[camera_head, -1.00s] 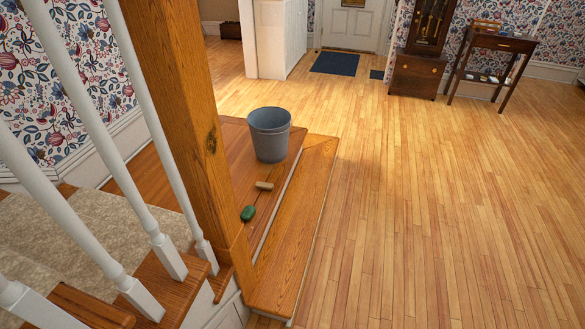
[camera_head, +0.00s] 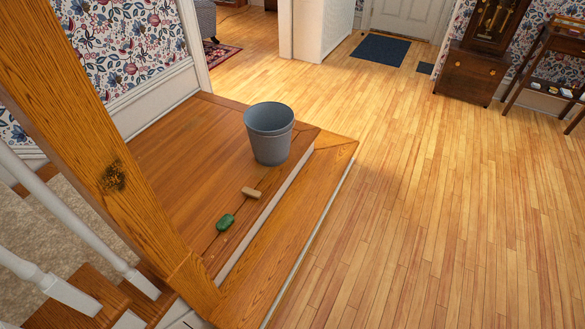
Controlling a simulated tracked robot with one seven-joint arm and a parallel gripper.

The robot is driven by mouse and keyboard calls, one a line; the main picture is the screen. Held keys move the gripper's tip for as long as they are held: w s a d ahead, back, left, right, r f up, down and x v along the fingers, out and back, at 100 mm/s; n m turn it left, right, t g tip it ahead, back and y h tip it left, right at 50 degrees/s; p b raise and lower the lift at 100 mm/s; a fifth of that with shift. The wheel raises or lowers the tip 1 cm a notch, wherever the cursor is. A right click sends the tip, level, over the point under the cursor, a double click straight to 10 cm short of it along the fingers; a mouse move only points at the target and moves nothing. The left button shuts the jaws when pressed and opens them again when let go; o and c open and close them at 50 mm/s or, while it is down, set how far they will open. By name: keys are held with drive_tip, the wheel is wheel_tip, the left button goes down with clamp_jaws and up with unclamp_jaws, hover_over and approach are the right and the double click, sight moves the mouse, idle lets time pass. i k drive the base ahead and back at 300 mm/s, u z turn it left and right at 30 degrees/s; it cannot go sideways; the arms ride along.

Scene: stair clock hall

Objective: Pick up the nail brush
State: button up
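A small light-wood block-like object (camera_head: 251,193), which looks like the nail brush, lies on the wooden landing (camera_head: 175,160) near its right edge. Its bristles cannot be made out at this size. A green rounded object (camera_head: 225,222) lies just in front of it and to the left, apart from it. A grey bucket (camera_head: 270,135) stands upright on the landing behind the wooden object. My gripper is not in view.
A thick wooden newel post (camera_head: 112,175) and white balusters (camera_head: 85,228) stand at the left, close to me. A lower wooden step (camera_head: 290,235) runs along the landing's right side. The plank floor (camera_head: 420,200) to the right is clear. A clock cabinet (camera_head: 470,72) and side table (camera_head: 545,60) stand at the back right.

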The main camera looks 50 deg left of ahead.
sight(251, 193)
drive_tip(key=i, duration=1.9)
drive_tip(key=u, duration=3.05)
drive_tip(key=i, duration=0.25)
drive_tip(key=u, duration=0.8)
drive_tip(key=i, duration=0.85)
drive_tip(key=z, duration=0.45)
